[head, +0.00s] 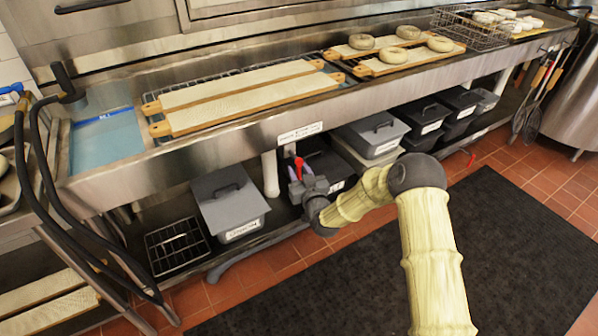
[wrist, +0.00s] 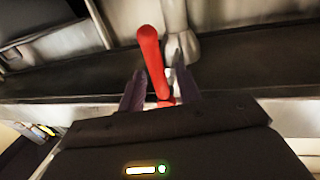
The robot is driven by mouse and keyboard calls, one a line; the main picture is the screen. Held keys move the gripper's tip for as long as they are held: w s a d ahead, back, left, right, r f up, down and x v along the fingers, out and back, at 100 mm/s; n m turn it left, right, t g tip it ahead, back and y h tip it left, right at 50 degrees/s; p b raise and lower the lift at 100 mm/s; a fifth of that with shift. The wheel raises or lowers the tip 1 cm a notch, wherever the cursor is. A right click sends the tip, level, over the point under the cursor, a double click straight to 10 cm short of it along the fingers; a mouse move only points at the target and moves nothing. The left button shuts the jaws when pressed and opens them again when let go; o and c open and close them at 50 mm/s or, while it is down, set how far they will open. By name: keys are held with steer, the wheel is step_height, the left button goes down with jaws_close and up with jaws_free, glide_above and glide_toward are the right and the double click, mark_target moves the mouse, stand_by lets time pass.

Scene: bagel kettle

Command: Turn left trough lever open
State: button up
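The steel trough (head: 215,150) runs along the wall. The left trough lever, a red handle (head: 298,168), shows under its front edge beside a white drain pipe (head: 270,174). My gripper (head: 299,180) is at this lever, below the trough. In the wrist view the red lever (wrist: 151,48) stands upright, leaning slightly, between my two fingers (wrist: 160,92). The fingers are apart, one on each side of its lower part, with narrow gaps showing. The lever's base is partly hidden by my gripper. Another red lever (head: 471,156) shows farther right under the trough.
Lidded grey bins (head: 231,204) and a wire rack (head: 177,246) sit on the shelf below the trough. Long boards (head: 245,103) and boards with bagels (head: 394,55) lie across the trough top. A dark mat (head: 500,250) covers the open floor.

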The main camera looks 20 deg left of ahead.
steer(key=shift+w+a, duration=0.15)
steer(key=shift+w, duration=0.05)
jaws_close()
